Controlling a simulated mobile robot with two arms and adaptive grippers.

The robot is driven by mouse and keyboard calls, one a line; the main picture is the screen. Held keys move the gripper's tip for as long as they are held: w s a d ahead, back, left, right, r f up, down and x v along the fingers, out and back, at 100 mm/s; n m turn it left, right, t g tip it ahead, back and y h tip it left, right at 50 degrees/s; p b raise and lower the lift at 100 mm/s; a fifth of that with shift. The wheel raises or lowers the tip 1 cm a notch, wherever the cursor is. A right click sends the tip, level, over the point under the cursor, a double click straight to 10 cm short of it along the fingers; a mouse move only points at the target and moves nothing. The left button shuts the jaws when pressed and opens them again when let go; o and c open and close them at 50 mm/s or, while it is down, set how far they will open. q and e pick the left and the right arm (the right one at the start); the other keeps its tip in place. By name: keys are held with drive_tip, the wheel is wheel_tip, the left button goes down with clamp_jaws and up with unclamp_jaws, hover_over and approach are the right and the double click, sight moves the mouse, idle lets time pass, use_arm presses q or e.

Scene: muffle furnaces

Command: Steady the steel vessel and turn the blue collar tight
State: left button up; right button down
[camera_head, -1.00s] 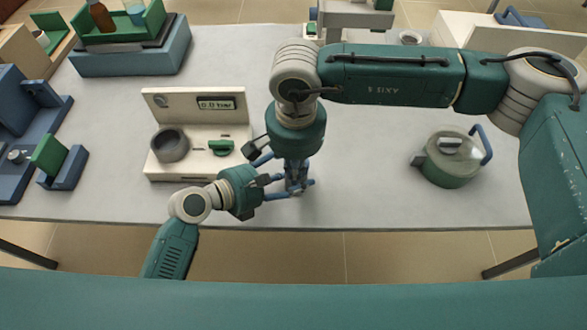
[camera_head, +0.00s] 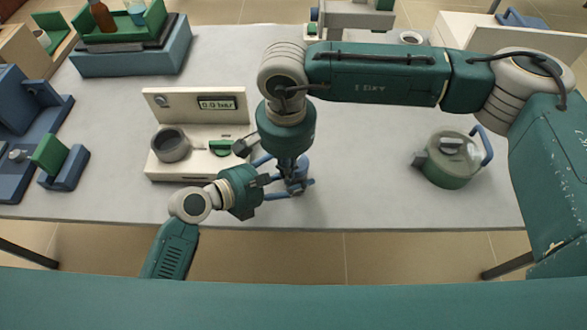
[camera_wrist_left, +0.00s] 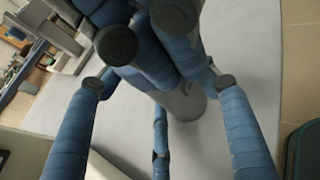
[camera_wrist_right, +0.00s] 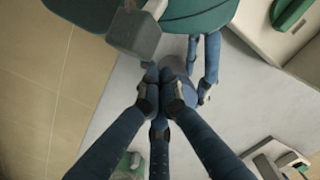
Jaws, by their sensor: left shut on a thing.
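The steel vessel stands near the table's front edge, mostly hidden by fingers; its grey side shows in the left wrist view (camera_wrist_left: 186,103). My left gripper (camera_head: 290,188) reaches in from the left, low, and is shut around the vessel. My right gripper (camera_head: 294,176) points down from above, directly over the vessel, its blue fingers bunched at the vessel's top. In the right wrist view these fingers (camera_wrist_right: 162,92) draw close together. The blue collar cannot be told apart from the blue fingers, so whether the right gripper holds it is unclear.
A cream station (camera_head: 200,166) with a grey ring holder (camera_head: 170,146), a green knob (camera_head: 221,148) and a display stands left of the grippers. A green-grey lidded pot (camera_head: 450,158) stands at the right. Blue fixtures (camera_head: 62,168) lie far left. The table between grippers and pot is clear.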

drive_tip(key=shift+w+a+r, duration=0.1)
drive_tip(key=shift+w+a, duration=0.15)
drive_tip(key=shift+w, duration=0.25)
drive_tip(key=shift+w+a+r, duration=0.1)
drive_tip(key=shift+w+a, duration=0.1)
drive_tip(key=shift+w, duration=0.5)
drive_tip(key=shift+s, duration=0.1)
drive_tip(key=r, duration=0.3)
drive_tip(key=s+r, duration=0.1)
drive_tip(key=r, duration=0.1)
drive_tip(key=shift+s+a+r, duration=0.1)
drive_tip(key=shift+a+r, duration=0.25)
drive_tip(key=shift+a, duration=0.05)
